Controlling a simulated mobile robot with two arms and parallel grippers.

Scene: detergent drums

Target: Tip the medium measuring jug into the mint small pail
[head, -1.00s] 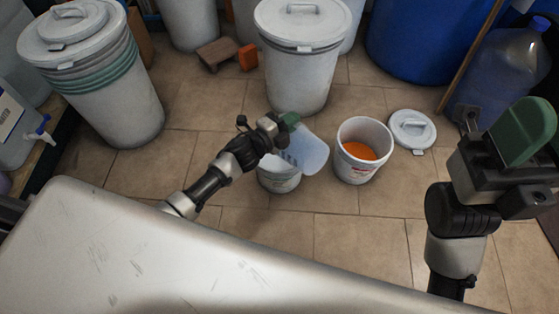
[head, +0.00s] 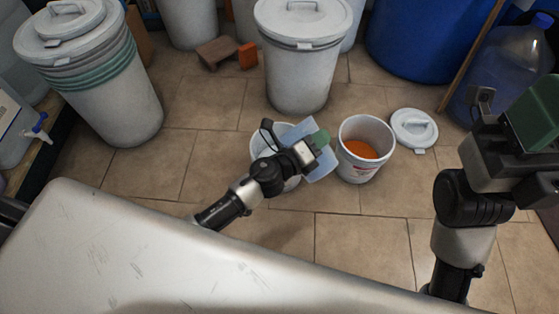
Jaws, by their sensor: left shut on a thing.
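The measuring jug (head: 325,169), translucent pale blue, is held in my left gripper (head: 316,146), whose green-tipped fingers are shut on it. The gripper and wrist hide much of the jug, so its exact tilt and contents are unclear. A small pale pail (head: 259,136) stands on the floor behind and left of the jug, largely covered by my arm; its mint tint is hard to tell. The jug overlaps its right side in the view. My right gripper (head: 532,125) is raised at the right edge, partly cut off; its jaw opening does not show clearly.
A white pail (head: 352,170) with orange contents stands just right of the jug, with a round white lid (head: 413,129) beside it. A large lidded bin (head: 297,80) stands behind. An orange block (head: 248,56) and a small wooden stool (head: 217,52) lie further back.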

